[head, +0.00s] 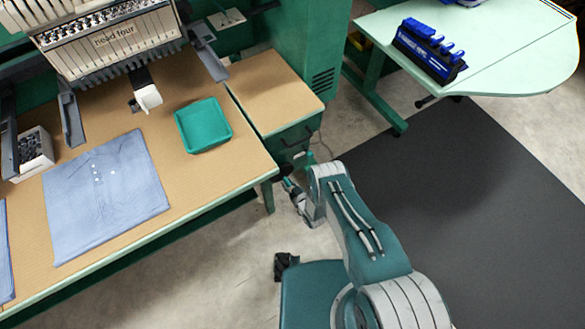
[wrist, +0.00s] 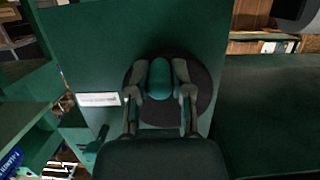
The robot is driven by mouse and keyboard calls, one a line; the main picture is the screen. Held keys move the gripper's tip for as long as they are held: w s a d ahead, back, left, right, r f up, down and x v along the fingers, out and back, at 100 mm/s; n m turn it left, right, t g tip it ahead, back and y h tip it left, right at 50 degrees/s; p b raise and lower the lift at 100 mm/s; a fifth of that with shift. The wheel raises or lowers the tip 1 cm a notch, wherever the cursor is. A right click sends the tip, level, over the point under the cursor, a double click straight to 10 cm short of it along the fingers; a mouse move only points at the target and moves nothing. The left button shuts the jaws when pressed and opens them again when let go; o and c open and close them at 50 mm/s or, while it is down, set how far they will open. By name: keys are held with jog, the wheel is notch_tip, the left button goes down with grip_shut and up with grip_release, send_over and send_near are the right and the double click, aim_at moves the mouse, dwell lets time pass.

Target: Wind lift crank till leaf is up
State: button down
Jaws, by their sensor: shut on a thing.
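In the wrist view my gripper (wrist: 160,84) is shut on a teal rounded crank handle (wrist: 160,76), with one finger on each side. Behind the handle is a dark round disc (wrist: 204,86) on a green panel (wrist: 95,45). In the head view my gripper (head: 290,186) is low beside the right end of the wooden worktable, and the handle there is too small to make out. A wood-topped surface (head: 272,92) joins the table's right side; I cannot tell whether it is the leaf.
The worktable (head: 225,170) holds a teal tray (head: 203,125), folded blue cloth (head: 105,195) and an embroidery head (head: 110,45). A pale green table (head: 510,70) with a blue tool rack (head: 430,50) stands at right. Dark matting (head: 470,200) is clear.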

aim_at(273, 180)
jog(key=a, duration=0.1)
jog(key=s+a+r, duration=0.1)
jog(key=s+a, duration=0.1)
jog(key=shift+a+r, duration=0.25)
jog(key=shift+r, duration=0.15)
jog(key=shift+s+a+r, duration=0.15)
jog(key=shift+a+r, duration=0.1)
jog(key=shift+r, duration=0.35)
jog(key=shift+s+a+r, duration=0.1)
jog(key=shift+a+r, duration=0.1)
jog(key=shift+r, duration=0.35)
jog(key=shift+c, duration=2.2)
grip_release()
jog(key=shift+r, duration=0.15)
jog(key=shift+d, duration=0.15)
jog(key=shift+s+d, duration=0.1)
